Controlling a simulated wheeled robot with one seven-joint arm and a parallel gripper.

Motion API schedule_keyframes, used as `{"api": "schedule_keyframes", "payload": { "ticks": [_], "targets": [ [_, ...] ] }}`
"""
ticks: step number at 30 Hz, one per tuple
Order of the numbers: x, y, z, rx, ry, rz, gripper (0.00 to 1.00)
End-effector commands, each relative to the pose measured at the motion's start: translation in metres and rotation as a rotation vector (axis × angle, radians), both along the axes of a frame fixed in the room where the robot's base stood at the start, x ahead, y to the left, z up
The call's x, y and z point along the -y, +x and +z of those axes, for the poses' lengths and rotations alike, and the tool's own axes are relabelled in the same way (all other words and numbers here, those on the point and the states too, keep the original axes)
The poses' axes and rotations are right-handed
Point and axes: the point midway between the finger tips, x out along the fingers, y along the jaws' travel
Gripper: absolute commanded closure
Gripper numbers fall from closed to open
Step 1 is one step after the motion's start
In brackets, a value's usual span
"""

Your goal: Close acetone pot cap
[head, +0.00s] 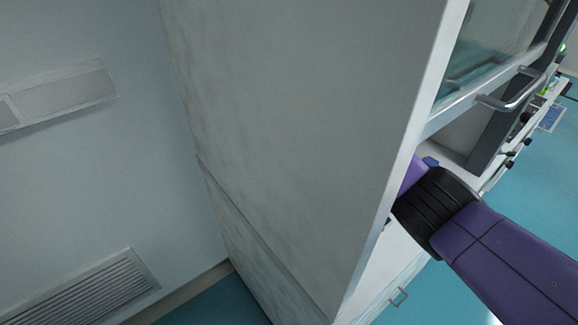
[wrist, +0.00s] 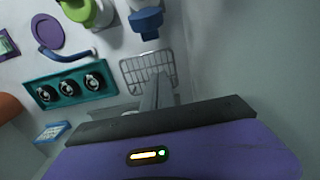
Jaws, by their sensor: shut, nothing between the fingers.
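In the wrist view my gripper (wrist: 158,88) shows as narrow grey fingers closed together, with nothing seen between them. A white container with a green top (wrist: 78,10) is at the upper left, cut off by the frame edge. A white container with a blue top (wrist: 146,21) is at the top middle, above my fingertips in the picture and apart from them. I cannot tell which one is the acetone pot, or whether its cap is open. In the head view the grey cabinet side hides my gripper; only part of my purple arm shows.
In the wrist view, a teal holder (wrist: 83,70) with round pieces, a purple disc (wrist: 47,32), a blue curved piece (wrist: 62,55) and a wire rack (wrist: 150,68) lie on the white surface. A grey wall (wrist: 240,50) is close right. The head view shows the cabinet side (head: 300,120) and a glass sash (head: 490,50).

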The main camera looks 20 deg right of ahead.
Motion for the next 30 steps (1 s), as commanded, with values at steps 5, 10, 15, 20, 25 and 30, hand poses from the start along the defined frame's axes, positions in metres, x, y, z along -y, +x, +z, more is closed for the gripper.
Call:
{"api": "schedule_keyframes", "payload": {
  "ticks": [5, 10, 15, 20, 25, 30],
  "targets": [
    [0.002, -0.001, -0.033, -0.003, -0.001, -0.001, 1.0],
    [0.001, -0.001, -0.063, -0.002, -0.002, 0.0, 1.0],
    [0.007, -0.016, -0.057, 0.004, 0.001, 0.0, 1.0],
    [0.011, -0.029, -0.053, 0.002, 0.0, 0.0, 1.0],
    [0.013, -0.036, -0.052, 0.001, -0.001, 0.001, 1.0],
    [0.013, -0.037, -0.052, 0.001, -0.001, 0.002, 1.0]
  ]
}}
